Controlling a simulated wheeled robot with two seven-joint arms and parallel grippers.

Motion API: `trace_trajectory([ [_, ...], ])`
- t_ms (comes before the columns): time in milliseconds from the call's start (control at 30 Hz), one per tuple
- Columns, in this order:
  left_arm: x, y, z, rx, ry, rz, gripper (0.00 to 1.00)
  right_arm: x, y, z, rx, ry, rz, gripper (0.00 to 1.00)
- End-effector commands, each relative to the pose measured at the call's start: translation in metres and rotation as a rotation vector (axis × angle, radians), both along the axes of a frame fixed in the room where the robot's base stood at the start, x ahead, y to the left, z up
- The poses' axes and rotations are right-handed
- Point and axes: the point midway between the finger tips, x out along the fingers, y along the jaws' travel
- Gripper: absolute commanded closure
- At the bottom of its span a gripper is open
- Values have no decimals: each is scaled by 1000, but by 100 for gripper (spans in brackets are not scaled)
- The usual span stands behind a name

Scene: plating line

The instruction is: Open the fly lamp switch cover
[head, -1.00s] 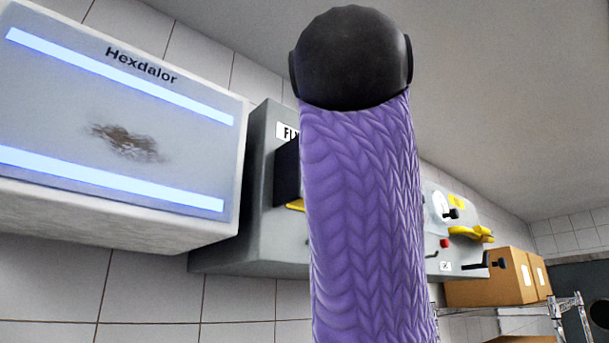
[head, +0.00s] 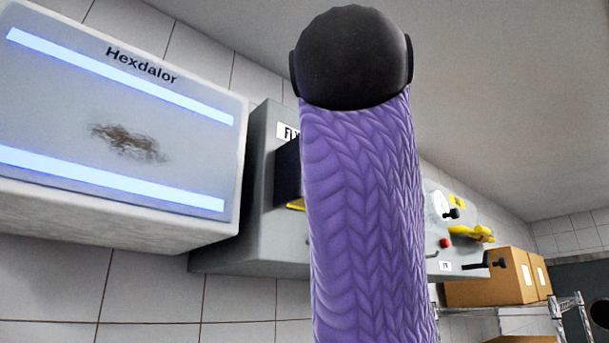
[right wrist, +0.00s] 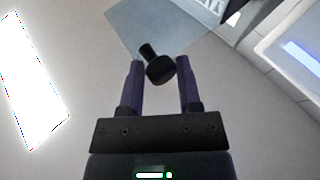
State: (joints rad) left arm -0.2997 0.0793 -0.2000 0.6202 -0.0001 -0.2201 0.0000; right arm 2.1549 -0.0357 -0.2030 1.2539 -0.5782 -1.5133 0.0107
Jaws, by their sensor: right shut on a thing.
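In the right wrist view, my right gripper (right wrist: 160,72) is shut on a black knob (right wrist: 160,69). The knob joins a clear bluish cover (right wrist: 150,28) that stretches beyond the fingertips. In the head view, a grey switch box (head: 262,225) hangs on the wall with a label starting "FL" (head: 288,131). My right gripper and the middle of the box are hidden behind my purple-sleeved arm. The cover's hinge and the switch under it cannot be made out. My left gripper is in neither view.
A fly lamp (head: 120,220) marked "Hexdalor", with two lit blue tubes, hangs left of the box. A yellow handle (head: 472,234), a red button (head: 446,243) and a black lever (head: 475,266) show right of my arm. Cardboard boxes (head: 495,285) stand farther right.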

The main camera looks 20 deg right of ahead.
Motion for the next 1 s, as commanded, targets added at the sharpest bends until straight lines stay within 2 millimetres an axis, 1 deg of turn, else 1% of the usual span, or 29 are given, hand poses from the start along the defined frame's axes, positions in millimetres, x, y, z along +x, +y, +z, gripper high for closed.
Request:
trace_trajectory([
  [33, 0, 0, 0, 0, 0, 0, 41, 1, 3, 1, -6, 0, 9, 100],
  [833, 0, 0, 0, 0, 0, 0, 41, 1, 3, 1, -6, 0, 9, 100],
  [867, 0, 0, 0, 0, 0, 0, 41, 1, 3, 1, -6, 0, 9, 50],
  [900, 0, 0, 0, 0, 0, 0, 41, 1, 3, 1, -6, -1, 8, 42],
  [967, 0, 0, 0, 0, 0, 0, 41, 1, 2, 0, -5, 0, 7, 29],
  [1000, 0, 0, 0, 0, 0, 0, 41, 1, 2, 0, -4, 0, 6, 28],
])
